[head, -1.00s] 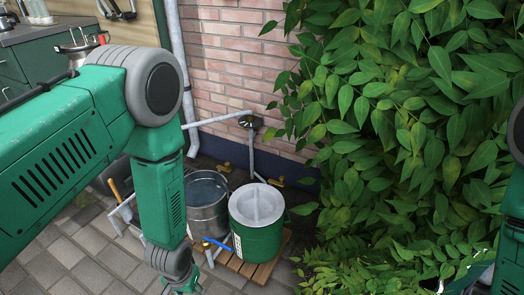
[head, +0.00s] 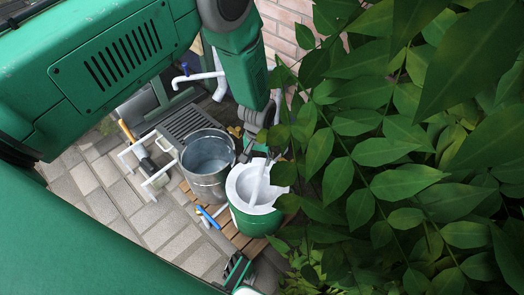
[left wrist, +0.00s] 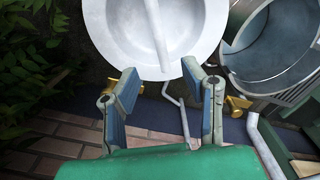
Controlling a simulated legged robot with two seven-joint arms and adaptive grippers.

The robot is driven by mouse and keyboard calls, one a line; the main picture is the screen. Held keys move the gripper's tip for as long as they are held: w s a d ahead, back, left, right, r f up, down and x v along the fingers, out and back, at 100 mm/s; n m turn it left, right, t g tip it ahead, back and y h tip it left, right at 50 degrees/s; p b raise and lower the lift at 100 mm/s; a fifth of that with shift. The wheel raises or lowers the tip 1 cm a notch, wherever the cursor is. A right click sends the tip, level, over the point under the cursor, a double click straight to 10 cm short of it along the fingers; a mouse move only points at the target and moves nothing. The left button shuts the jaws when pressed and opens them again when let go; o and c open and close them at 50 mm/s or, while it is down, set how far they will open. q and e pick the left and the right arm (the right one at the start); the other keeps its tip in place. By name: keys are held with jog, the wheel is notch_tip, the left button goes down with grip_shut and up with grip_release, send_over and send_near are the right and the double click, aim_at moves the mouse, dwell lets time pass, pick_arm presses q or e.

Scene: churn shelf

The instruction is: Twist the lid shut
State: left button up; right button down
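The white round lid (head: 242,187) with a raised bar across it sits on top of the green tub (head: 257,222). Leaves hide its right edge. The lid also fills the upper middle of the left wrist view (left wrist: 115,30). My left gripper (head: 256,152) is at the far side of the lid. In the left wrist view its two fingers (left wrist: 160,76) are spread, with nothing between them, at the lid's rim. I cannot tell whether they touch it. A dark green jointed piece at the bottom of the head view may be my right gripper; its fingers are unclear.
A metal bucket (head: 205,190) stands left of the tub on wooden slats (head: 228,228). A blue-handled tool (head: 208,216) lies in front. Leaves (head: 410,150) crowd the right side. Brass taps (left wrist: 240,102) and a brick wall (left wrist: 60,150) are close behind.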

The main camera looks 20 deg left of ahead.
aim_at(259, 178)
pick_arm(q)
notch_tip(259, 178, down, 11)
jog(key=b, duration=0.4)
jog(key=shift+d, duration=0.15)
jog(key=shift+f+b, duration=0.35)
jog(key=shift+f, duration=0.25)
jog(key=shift+c, duration=0.5)
grip_shut()
